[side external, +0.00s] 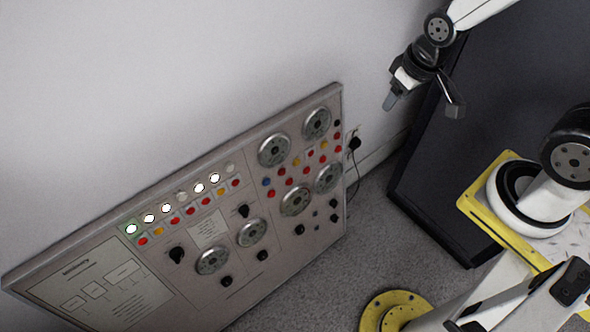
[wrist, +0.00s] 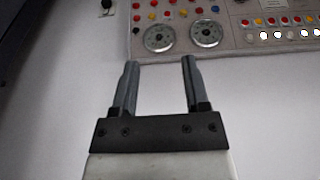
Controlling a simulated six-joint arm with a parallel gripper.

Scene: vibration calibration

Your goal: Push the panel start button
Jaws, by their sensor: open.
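The control panel (side external: 230,220) leans along the wall in the side view, with round dials, black knobs, lit white lamps and rows of red, yellow and blue buttons (side external: 190,211). I cannot tell which button is the start button. My gripper (side external: 422,104) is open and empty, up and to the right of the panel and apart from it. In the wrist view my gripper (wrist: 159,75) shows two spread fingers with nothing between them. The panel (wrist: 232,42) shows upside down at the top of that view, beyond the fingertips, with two dials and rows of buttons and lamps.
A large dark box (side external: 500,130) stands to the right of the panel. A black plug with a cable (side external: 354,143) is at the wall beside the panel's right edge. Open air separates my gripper from the panel.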

